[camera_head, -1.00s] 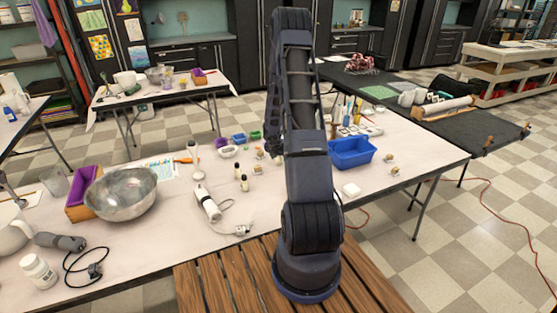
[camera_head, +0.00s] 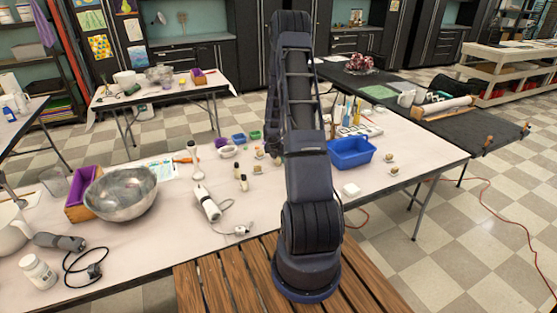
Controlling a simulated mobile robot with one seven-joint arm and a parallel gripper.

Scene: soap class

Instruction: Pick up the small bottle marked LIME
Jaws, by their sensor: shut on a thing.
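My gripper (camera_head: 273,147) shows only in part at the left edge of my arm, over the middle of the white table. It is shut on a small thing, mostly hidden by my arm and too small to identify. Two small bottles with dark caps stand on the table left of my gripper: a farther one (camera_head: 237,171) and a nearer one (camera_head: 244,184). No label can be read at this size, so I cannot tell which bottle is marked LIME.
A blue bin (camera_head: 352,153) stands right of my arm. A white hand blender (camera_head: 207,203) with a cord lies left, near a metal bowl (camera_head: 121,193). Small coloured containers (camera_head: 238,139) and small pale items (camera_head: 258,155) sit close to my gripper.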

